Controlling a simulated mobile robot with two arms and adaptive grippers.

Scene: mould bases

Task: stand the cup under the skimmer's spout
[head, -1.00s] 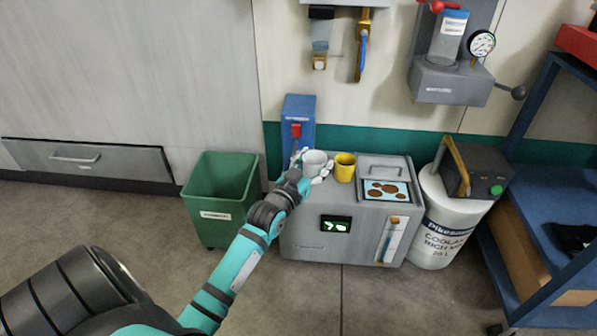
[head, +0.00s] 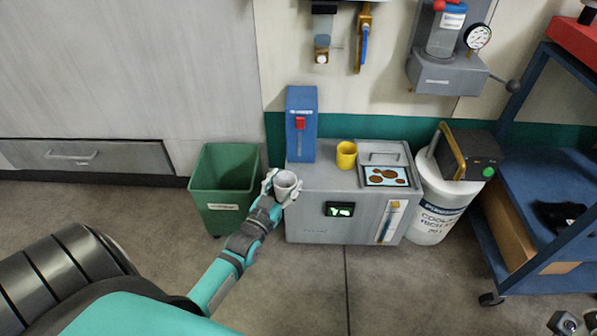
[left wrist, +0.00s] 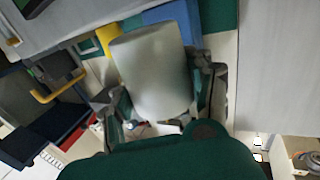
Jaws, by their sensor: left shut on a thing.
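The white-grey cup (head: 286,184) is upright in my left gripper (head: 283,190), which is shut on it. They are in front of the grey machine's upper left edge, right of the green bin. In the left wrist view the cup (left wrist: 154,72) fills the space between the fingers (left wrist: 160,100). The blue unit with a red spout part (head: 300,124), which I take as the skimmer, stands at the back left of the grey machine (head: 325,177). The spot below its red part looks empty. A grey part (head: 568,323) at the lower right corner may be my right gripper; its jaws are unclear.
A yellow cup (head: 346,155) stands on the machine, right of the blue unit, beside a panel with brown discs (head: 386,176). A green bin (head: 222,188) is left. A white drum (head: 432,212) and a blue rack (head: 560,215) are right.

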